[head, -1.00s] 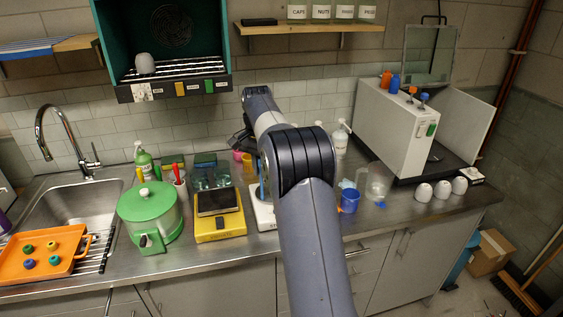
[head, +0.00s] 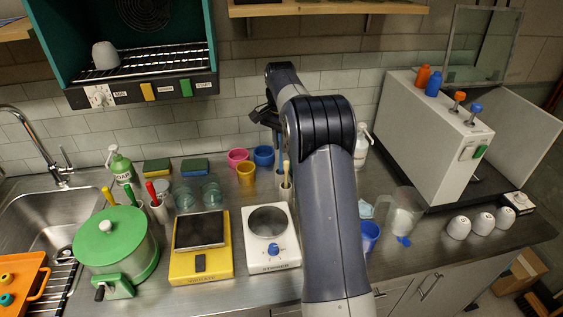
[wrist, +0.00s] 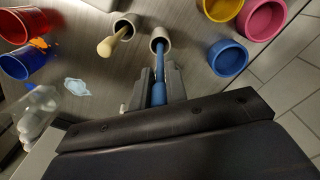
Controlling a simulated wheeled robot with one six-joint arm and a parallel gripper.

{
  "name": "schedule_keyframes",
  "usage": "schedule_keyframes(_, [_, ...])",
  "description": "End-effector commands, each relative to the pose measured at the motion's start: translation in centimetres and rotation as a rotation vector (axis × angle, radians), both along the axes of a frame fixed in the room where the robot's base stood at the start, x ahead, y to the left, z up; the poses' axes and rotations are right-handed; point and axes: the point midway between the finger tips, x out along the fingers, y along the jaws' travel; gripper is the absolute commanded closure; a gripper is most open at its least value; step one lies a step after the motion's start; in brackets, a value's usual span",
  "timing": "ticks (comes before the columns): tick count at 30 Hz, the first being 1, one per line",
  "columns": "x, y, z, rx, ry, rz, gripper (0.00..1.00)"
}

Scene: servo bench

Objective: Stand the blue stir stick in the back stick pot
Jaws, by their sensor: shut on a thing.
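The blue stir stick (wrist: 159,62) is held upright or nearly so between the fingers of my gripper (wrist: 158,90). In the wrist view its far end shows at the mouth of the back stick pot (wrist: 160,40), a pale round pot; how deep it sits I cannot tell. The front stick pot (wrist: 124,26) stands beside it with a pale wooden stick (wrist: 108,45) leaning in it. In the head view the blue stick (head: 279,142) shows just below my gripper (head: 268,118), and the front pot (head: 286,190) stands behind the white stirrer. My arm hides part of this area.
Yellow (head: 246,173), pink (head: 238,157) and blue (head: 264,155) cups stand left of the pots. A clear jug (head: 403,212) and a blue cup (head: 370,235) stand to the right.

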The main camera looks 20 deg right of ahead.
Motion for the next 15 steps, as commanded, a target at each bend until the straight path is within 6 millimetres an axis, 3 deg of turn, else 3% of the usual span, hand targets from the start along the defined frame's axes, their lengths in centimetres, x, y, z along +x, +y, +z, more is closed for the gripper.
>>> schedule_keyframes(12, [-0.1,0.0,-5.1,0.001,0.003,0.0,1.0])
schedule_keyframes(15, [0.0,0.0,-5.6,0.0,0.0,0.001,1.0])
